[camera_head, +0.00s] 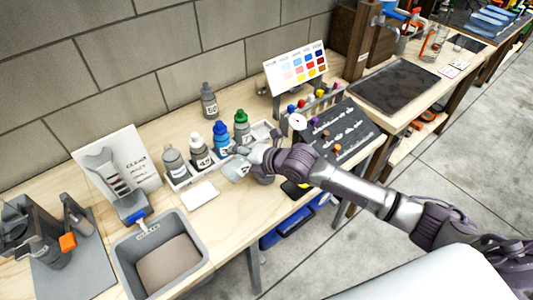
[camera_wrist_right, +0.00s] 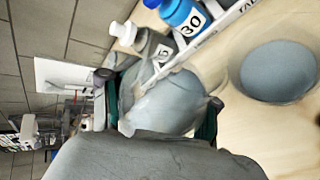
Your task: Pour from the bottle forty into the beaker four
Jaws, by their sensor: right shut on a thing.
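My right gripper (camera_head: 250,158) is shut on a pale grey, glass-like vessel (camera_wrist_right: 165,103), held low at the front of the bottle rack. The vessel also shows in the head view (camera_head: 237,169), partly hidden by my gripper. I cannot tell for certain whether it is the beaker four. A dark grey bottle with a white cap (camera_head: 200,152) stands in the rack; its label seems to start with 4, but I cannot read it fully. A blue bottle (camera_head: 222,138) stands to its right, labelled 30 in the wrist view (camera_wrist_right: 185,16). My left gripper is not in view.
A green-capped bottle (camera_head: 242,127) and another grey bottle (camera_head: 175,165) share the rack. A bottle marked 50 (camera_head: 209,101) stands behind. A grey bin (camera_head: 126,256) is at the front left. A grey-blue round surface (camera_wrist_right: 280,70) lies beside the held vessel.

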